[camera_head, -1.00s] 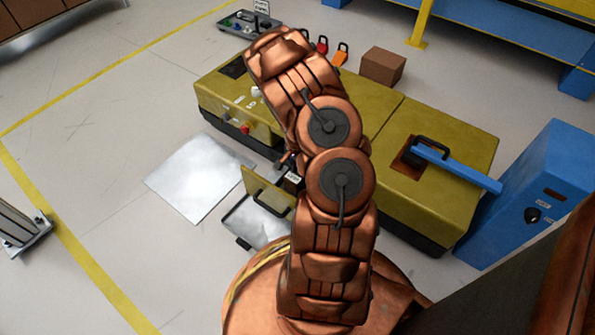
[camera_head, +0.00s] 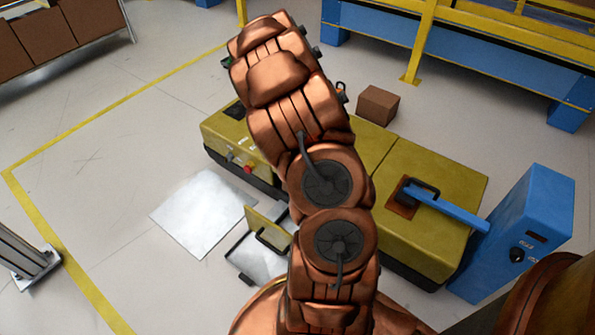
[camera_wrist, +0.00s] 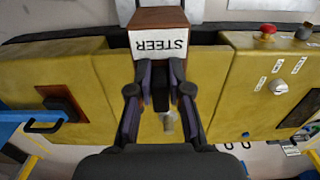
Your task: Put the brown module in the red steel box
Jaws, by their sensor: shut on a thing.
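In the wrist view my gripper (camera_wrist: 160,88) is shut on the brown module (camera_wrist: 158,18), a brown block with a white face lettered STEER, upside down in the picture. The module is in front of the yellow dashboard body (camera_wrist: 75,75), which also shows in the head view (camera_head: 430,235). In the head view my arm hides the gripper and the module. I cannot make out a red steel box in either view.
A blue lever (camera_head: 450,210) runs from the dashboard to a blue cabinet (camera_head: 525,230) at right. A brown carton (camera_head: 378,105) stands behind. Floor at left is mostly clear.

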